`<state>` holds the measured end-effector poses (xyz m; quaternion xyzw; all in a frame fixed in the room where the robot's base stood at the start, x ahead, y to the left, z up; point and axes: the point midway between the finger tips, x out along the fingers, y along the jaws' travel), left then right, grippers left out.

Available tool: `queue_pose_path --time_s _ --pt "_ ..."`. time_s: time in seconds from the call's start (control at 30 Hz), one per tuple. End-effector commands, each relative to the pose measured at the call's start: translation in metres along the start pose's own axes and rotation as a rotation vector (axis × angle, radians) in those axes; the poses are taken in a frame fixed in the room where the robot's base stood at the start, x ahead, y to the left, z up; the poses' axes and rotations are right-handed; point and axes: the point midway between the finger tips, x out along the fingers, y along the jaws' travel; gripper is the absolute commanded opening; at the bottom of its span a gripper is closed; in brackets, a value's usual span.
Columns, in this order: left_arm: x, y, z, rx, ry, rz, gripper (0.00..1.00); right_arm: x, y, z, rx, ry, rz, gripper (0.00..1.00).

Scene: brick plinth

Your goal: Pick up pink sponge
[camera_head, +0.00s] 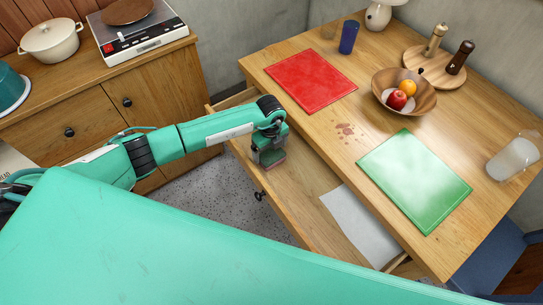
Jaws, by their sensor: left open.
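My left gripper (268,158) reaches in from the left and points down into the open drawer (302,196) of the wooden table. It is open. A small pinkish edge shows right at its fingertips, likely the pink sponge (274,167); the gripper hides most of it. I cannot tell whether the fingers touch it. My right gripper is not in view.
A white sheet (361,226) lies in the drawer's nearer part. On the table (330,155) are a red board (311,81), a green board (414,180), a fruit bowl (424,105), a blue cup (349,37) and a glass of milk (513,158). A reddish stain marks the tabletop.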

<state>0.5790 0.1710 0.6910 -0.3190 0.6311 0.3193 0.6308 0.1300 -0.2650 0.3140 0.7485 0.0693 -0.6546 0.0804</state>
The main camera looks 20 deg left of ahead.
Motion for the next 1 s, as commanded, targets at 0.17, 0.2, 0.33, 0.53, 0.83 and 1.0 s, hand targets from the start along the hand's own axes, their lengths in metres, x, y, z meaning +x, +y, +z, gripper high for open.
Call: queue_pose_path --time_s 0.17,0.2,0.33,0.53,0.83,1.0 --pt "0.024 0.001 -0.001 0.0 0.0 0.001 0.93 0.0 -0.006 0.011 0.002 -0.018 -0.007 0.36" --pt "0.027 0.001 -0.001 0.0 0.0 0.001 0.93 0.0 -0.008 0.012 0.002 -0.02 -0.009 0.36" --pt "0.03 0.001 0.0 0.001 0.0 0.0 0.93 0.0 -0.014 0.012 0.005 -0.019 -0.015 0.36" --pt "0.029 0.001 0.0 0.001 0.0 0.0 0.81 0.0 -0.019 0.008 0.007 -0.013 -0.02 0.36" --pt "0.029 0.001 0.0 0.001 0.0 0.0 0.6 -0.001 -0.011 0.003 0.003 -0.005 -0.011 0.36" --pt "0.026 0.001 0.0 0.001 0.0 -0.001 0.6 0.0 -0.003 0.005 -0.001 -0.007 -0.003 0.36"
